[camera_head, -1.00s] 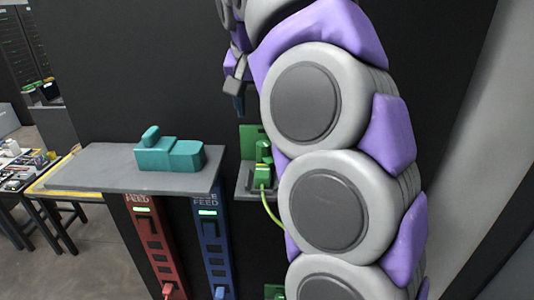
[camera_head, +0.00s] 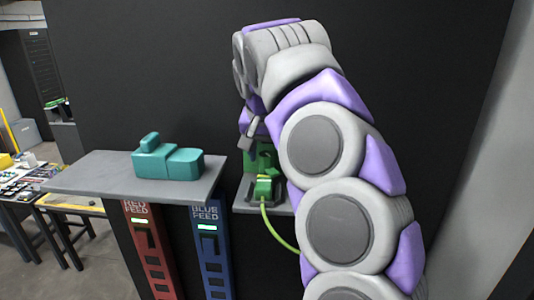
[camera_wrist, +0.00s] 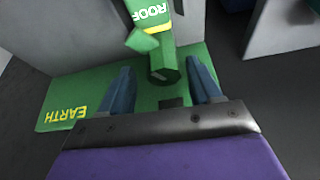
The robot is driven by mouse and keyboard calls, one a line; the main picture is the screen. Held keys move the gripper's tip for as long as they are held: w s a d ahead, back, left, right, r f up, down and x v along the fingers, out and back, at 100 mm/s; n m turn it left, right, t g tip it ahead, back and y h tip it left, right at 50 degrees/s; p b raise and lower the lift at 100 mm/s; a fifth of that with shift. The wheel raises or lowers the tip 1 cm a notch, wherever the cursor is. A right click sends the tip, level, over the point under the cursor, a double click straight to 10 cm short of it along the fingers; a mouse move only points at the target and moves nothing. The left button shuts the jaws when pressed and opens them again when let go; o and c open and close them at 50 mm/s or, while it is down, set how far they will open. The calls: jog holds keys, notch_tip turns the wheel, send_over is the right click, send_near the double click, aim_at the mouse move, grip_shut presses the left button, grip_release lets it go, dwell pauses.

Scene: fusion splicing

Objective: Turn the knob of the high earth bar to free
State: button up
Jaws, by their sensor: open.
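The green earth bar (camera_head: 266,152) stands on a small grey shelf (camera_head: 246,206), left of my arm in the head view. In the wrist view its green plate (camera_wrist: 60,100) carries yellow "EARTH" lettering. A green part (camera_wrist: 150,38) with a yellow-white "ROOF" label rises from the plate. A dark green knob-like end (camera_wrist: 163,70) lies between and just beyond my blue fingertips. My gripper (camera_wrist: 162,80) is open, one finger on each side, with no clear contact. In the head view my gripper (camera_head: 250,130) is just above the bar, its fingertips partly hidden. The knob's setting cannot be read.
A teal block-shaped object (camera_head: 170,163) rests on a grey shelf (camera_head: 95,180) at left. A red feed strip (camera_head: 145,250) and a blue feed strip (camera_head: 210,250) hang below. A yellow-green cable (camera_head: 278,234) runs from the bar behind my arm. A dark wall stands behind.

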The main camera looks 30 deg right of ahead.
jog(key=shift+d, duration=0.25)
jog(key=shift+c, duration=0.8)
jog(key=shift+s+a+r, duration=0.1)
jog(key=shift+a, duration=0.7)
jog(key=c, duration=0.5)
jog(key=shift+d, duration=0.15)
jog(key=c, duration=0.4)
jog(key=shift+s+r+n+p, duration=0.1)
jog(key=shift+s+n+p, duration=0.05)
jog(key=shift+n+p, duration=0.25)
jog(key=shift+d+r+n+t+y+p, duration=0.15)
jog(key=shift+n+t+y+p, duration=0.2)
jog(key=shift+n, duration=0.25)
jog(key=shift+d+n+t+y+p, duration=0.2)
jog(key=shift+n+y+p, duration=0.45)
jog(key=shift+n+p, duration=1)
jog(key=shift+f+n, duration=0.2)
jog(key=shift+n, duration=0.25)
